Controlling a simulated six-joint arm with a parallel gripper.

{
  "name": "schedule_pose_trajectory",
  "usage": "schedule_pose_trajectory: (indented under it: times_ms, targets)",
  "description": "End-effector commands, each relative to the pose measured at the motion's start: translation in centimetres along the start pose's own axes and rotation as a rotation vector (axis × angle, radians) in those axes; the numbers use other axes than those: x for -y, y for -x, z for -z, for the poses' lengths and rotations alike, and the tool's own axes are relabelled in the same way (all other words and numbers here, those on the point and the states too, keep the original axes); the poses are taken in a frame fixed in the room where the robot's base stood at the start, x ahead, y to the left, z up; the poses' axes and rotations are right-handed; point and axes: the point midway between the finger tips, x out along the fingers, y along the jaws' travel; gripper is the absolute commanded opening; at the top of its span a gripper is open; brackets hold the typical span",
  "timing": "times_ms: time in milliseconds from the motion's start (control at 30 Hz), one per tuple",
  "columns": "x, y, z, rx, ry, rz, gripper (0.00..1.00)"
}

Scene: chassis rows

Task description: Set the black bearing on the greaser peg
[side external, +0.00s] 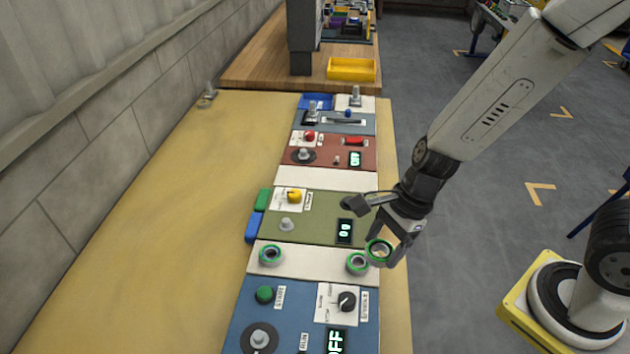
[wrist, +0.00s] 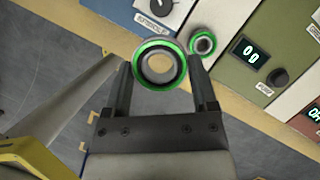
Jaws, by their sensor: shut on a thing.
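My gripper (side external: 384,250) is shut on a ring-shaped bearing (side external: 370,256) and holds it in the air by the right edge of the bench. In the wrist view the held bearing (wrist: 160,46) sits between both fingertips (wrist: 160,76), with a green outer rim, a dark and grey inside and an open hole. I cannot see any bearing that is plainly all black. A grey peg (side external: 287,225) stands on the green panel, and another peg (side external: 259,338) stands on a black disc on the blue panel. The labels are too small to tell which is the greaser peg.
Two similar green-rimmed rings, one right (side external: 357,263) and one left (side external: 271,255), lie on the white strip below the green panel. Knobs, displays and a red panel (side external: 330,150) line the row.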

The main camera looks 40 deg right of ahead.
Motion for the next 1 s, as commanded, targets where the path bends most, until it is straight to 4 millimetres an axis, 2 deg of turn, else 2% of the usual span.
schedule_pose_trajectory:
  times_ms: [633,867,1000]
  targets:
    - [0.6,-0.1,-0.2,0.002,-0.001,0.0,0.08]
    - [3.1,-0.5,-1.1,0.011,-0.002,0.002,0.08]
    - [5.6,-1.0,-1.9,0.018,-0.003,0.002,0.08]
